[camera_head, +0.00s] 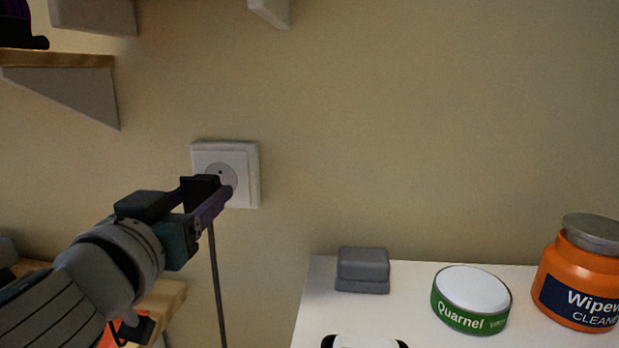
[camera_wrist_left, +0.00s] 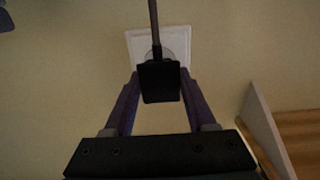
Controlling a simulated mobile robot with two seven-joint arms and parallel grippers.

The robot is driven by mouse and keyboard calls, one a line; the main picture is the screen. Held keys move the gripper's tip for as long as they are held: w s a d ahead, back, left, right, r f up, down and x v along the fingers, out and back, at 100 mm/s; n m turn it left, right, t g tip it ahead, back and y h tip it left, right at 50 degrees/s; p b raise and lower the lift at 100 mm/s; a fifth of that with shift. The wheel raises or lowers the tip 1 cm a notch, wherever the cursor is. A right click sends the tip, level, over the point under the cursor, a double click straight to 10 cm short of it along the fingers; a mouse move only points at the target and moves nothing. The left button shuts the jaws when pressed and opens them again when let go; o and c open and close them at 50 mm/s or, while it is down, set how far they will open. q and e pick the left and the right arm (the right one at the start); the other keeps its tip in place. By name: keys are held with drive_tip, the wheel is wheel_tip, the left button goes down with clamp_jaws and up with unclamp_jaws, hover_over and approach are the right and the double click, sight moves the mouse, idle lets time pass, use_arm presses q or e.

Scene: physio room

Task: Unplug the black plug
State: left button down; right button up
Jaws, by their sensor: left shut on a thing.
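The white wall socket (camera_head: 249,183) is on the wall left of centre, and its frame also shows in the left wrist view (camera_wrist_left: 137,48). The upper part of its round recess, with a dark hole, is uncovered. My left gripper (camera_head: 222,193) is in front of the socket, shut on the black plug (camera_wrist_left: 160,82), which sits between its purple fingers. The plug appears to be in front of the recess; the exact gap cannot be told. Its dark cable (camera_head: 217,285) hangs down.
A white tabletop (camera_head: 410,285) at lower right holds a grey block (camera_head: 362,270), a green-and-white round tin (camera_head: 471,301) and an orange jar (camera_head: 580,275). A wooden shelf (camera_head: 58,60) is at upper left. The wall right of the socket is clear.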

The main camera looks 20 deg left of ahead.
use_arm(q)
drive_tip(key=shift+v, duration=1.25)
drive_tip(key=shift+r, duration=0.1)
